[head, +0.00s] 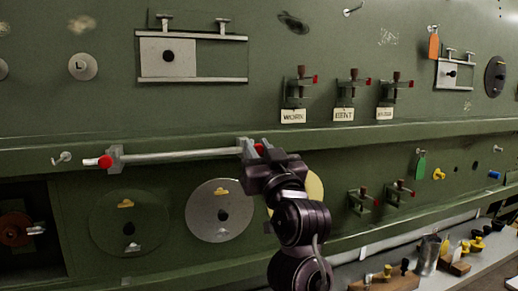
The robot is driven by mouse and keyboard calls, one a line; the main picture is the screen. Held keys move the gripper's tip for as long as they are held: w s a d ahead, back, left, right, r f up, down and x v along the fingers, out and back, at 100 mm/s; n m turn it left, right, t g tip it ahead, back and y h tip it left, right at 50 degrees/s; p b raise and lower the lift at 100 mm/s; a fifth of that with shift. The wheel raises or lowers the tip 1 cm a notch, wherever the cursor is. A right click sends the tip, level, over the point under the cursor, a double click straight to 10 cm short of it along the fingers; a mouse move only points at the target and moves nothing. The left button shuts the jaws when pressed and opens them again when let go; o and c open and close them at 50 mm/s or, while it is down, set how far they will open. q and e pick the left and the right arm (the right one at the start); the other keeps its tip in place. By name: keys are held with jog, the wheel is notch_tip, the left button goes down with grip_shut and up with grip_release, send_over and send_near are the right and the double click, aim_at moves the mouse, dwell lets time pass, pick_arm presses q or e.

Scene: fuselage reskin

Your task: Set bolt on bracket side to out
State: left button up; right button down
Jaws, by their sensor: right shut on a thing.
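A pale horizontal bar (180,155) runs along the green panel between two grey brackets. The left bracket (116,158) has a red knob (104,162) with a pale tip at its outer side. At the right bracket (246,148) another red knob (259,149) shows between the fingers of my right gripper (258,154). My right gripper is shut there, seemingly on this red knob; its dark body hides part of the bracket. I cannot tell how far the bolt is drawn. My left gripper is not in view.
Above right, several red-tipped clamps (298,85) carry tags. Below are round discs (221,210), one partly behind my right arm. A ledge (60,146) runs along the panel. A shelf at bottom right holds a metal cup (427,257) and wooden blocks. A dark opening (30,258) is at lower left.

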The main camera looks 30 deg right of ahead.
jog(key=c, duration=1.7)
grip_release()
jog(key=shift+w, duration=0.1)
jog(key=o, duration=0.3)
jog(key=shift+s+a+f+b, duration=0.1)
jog(key=shift+s+f+b, duration=0.2)
jog(key=shift+s, duration=0.15)
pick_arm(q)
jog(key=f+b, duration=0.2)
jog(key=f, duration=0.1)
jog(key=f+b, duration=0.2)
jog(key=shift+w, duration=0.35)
pick_arm(e)
jog(key=v, duration=0.7)
jog(key=shift+r, duration=0.1)
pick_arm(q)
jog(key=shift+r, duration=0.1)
pick_arm(e)
jog(key=shift+s+r, duration=0.1)
